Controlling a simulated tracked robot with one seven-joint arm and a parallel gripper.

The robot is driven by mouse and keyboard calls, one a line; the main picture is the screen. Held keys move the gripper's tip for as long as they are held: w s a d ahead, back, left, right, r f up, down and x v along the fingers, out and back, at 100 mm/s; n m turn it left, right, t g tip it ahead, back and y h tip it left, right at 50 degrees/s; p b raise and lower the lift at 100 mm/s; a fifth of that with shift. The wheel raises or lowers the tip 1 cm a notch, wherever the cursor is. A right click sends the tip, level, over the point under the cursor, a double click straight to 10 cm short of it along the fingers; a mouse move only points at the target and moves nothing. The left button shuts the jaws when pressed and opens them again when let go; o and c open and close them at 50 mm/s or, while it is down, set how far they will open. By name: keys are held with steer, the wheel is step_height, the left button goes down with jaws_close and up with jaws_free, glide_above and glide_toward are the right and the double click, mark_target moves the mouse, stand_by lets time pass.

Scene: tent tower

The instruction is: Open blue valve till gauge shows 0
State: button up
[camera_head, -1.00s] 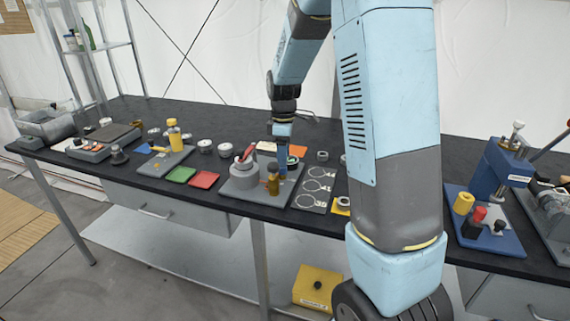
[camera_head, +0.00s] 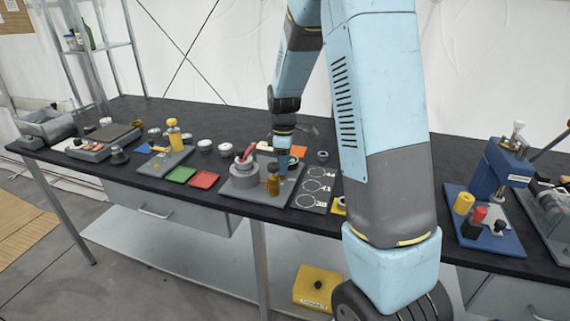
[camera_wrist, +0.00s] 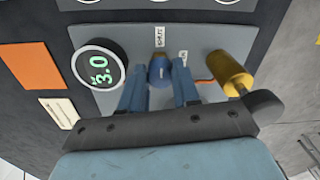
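The blue valve (camera_wrist: 160,70) is a small round knob on a grey plate (camera_wrist: 206,42) in the wrist view. My gripper (camera_wrist: 159,68) is open, with one blue finger on each side of the knob; whether they touch it I cannot tell. The round gauge (camera_wrist: 98,67) is left of the knob, with green digits that appear to read 3.0. In the head view my gripper (camera_head: 283,172) is low over the plate (camera_head: 238,186), and the knob and gauge are hidden.
A brass cylinder (camera_head: 273,185) stands close in front of my gripper. A panel with ring outlines (camera_head: 316,188) lies to the right, and an orange card (camera_head: 298,151) lies behind.

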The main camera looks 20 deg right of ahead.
steer(key=c, duration=0.5)
steer(key=shift+s+d, duration=0.1)
steer(key=shift+d, duration=0.05)
jaws_close()
steer(key=shift+o, duration=0.2)
jaws_free()
steer(key=shift+a+m, duration=0.2)
steer(key=shift+m, duration=0.9)
steer(key=m, duration=1)
steer(key=shift+s+a+m, duration=0.1)
steer(key=shift+m, duration=0.3)
steer(key=m, duration=0.4)
steer(key=shift+m+t, duration=0.3)
steer(key=shift+m, duration=0.1)
